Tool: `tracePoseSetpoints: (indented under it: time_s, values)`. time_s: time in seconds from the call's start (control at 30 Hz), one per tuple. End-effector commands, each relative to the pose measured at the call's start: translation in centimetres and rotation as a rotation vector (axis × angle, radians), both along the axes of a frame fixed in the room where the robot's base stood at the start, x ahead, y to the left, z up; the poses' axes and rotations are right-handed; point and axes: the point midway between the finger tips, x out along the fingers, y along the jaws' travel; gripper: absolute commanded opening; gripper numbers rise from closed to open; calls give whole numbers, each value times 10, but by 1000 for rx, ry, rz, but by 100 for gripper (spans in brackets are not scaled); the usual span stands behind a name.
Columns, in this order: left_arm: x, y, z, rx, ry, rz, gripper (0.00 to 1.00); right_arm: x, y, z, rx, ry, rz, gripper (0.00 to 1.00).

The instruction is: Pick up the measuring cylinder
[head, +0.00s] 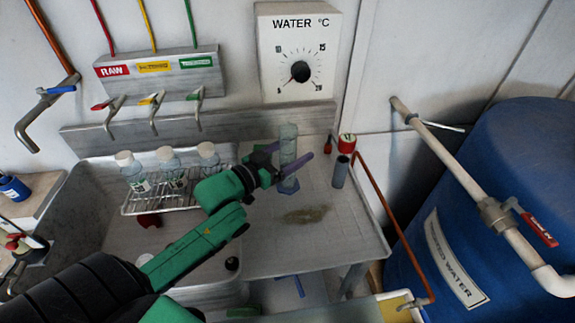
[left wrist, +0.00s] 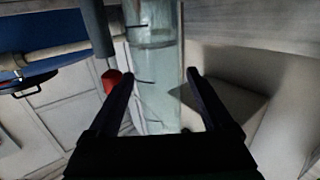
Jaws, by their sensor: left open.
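The measuring cylinder (head: 288,148) is a clear, pale-green tube on a blue foot (head: 289,185), upright on the metal counter. My left gripper (head: 290,160) is open at the cylinder, with its dark purple fingers to either side of it in the head view. In the left wrist view the cylinder (left wrist: 155,75) stands between the two fingertips of the gripper (left wrist: 160,75). Whether the fingers touch it I cannot tell. My right gripper is not in view.
A wire rack (head: 165,200) with capped bottles stands left, by the sink. A grey tube (head: 341,172) and a red can (head: 347,143) stand close right of the cylinder. A copper pipe (head: 380,205) runs along the counter's right side, before a blue tank (head: 510,160).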

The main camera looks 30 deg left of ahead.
Motion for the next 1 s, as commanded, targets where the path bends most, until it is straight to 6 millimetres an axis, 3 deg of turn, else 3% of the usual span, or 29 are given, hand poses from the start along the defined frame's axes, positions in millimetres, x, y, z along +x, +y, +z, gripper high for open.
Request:
tracePoseSetpoints:
  time_s: [0.1, 0.33, 0.5, 0.57, 1.0]
  values:
    - [13, -4, 0, 0, -1, 1, 84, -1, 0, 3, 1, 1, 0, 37]
    - [15, -5, -2, 0, 1, 0, 84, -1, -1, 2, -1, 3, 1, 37]
    - [14, -5, -2, 0, 1, 0, 19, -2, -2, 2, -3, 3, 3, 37]
    - [14, -5, -2, 0, 1, 0, 0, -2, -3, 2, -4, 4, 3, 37]
    - [14, -5, 5, 1, -1, 0, 0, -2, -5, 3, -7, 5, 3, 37]
